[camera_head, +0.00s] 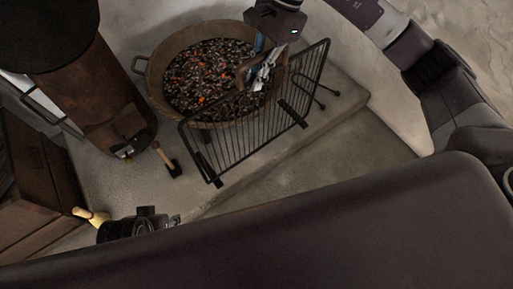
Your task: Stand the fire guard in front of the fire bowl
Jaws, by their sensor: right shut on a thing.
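The black barred fire guard (248,143) is in front of the fire bowl, along its near right side, and looks tilted from above. The fire bowl (152,84) is wide and brown, filled with dark coals and a few glowing embers. My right gripper (262,78) reaches down over the bowl and is shut on the guard's upper part. The exact contact is hard to make out, and I cannot tell whether the guard's feet bear on the hearth. My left gripper (172,221) shows partly at the lower left, over my body's edge; its jaws are unclear.
The grey stone hearth (335,108) ends in a step at right. Black tongs (308,91) lie right of the guard. A small wooden-handled tool (166,160) lies left of it. A rusty cylinder (95,85) and a wooden chest (35,185) stand at left. Lower floor (335,150) is clear.

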